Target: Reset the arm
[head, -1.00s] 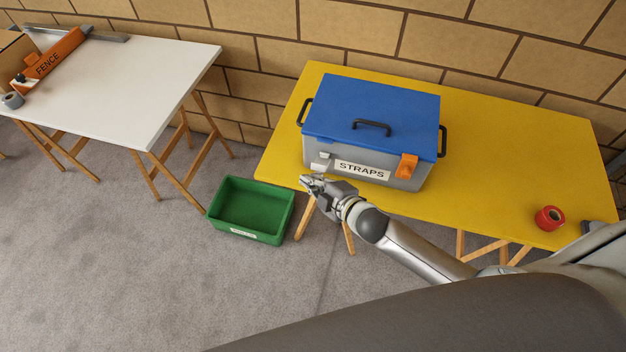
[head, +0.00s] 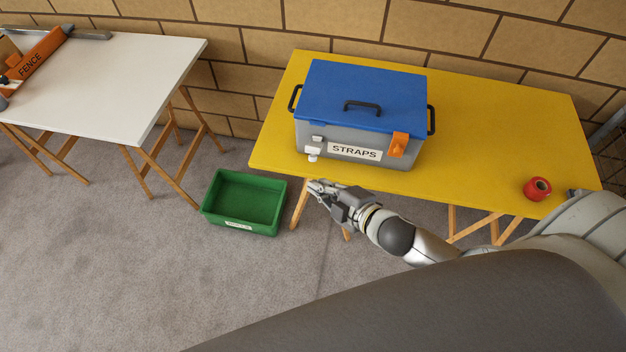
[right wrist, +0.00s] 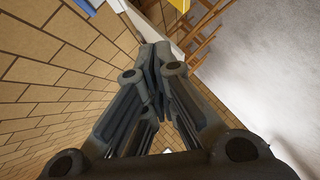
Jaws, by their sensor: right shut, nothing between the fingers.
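My right gripper (head: 314,189) is shut and empty in the head view. It hangs in front of the yellow table's front edge, below and apart from the grey box (head: 309,159) with the blue lid (head: 365,88). In the right wrist view its fingers (right wrist: 155,60) meet at the tips with nothing between them. The box is labelled STRAPS, its lid is down, and an orange latch (head: 398,145) sits at the front right. A pale latch (head: 312,154) shows at the front left. My left gripper is not in view.
The box stands on the yellow table (head: 490,120), with a red tape roll (head: 537,189) near its right front corner. An empty green bin (head: 243,203) is on the floor left of my gripper. A white table (head: 110,80) holds an orange fence piece (head: 35,55).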

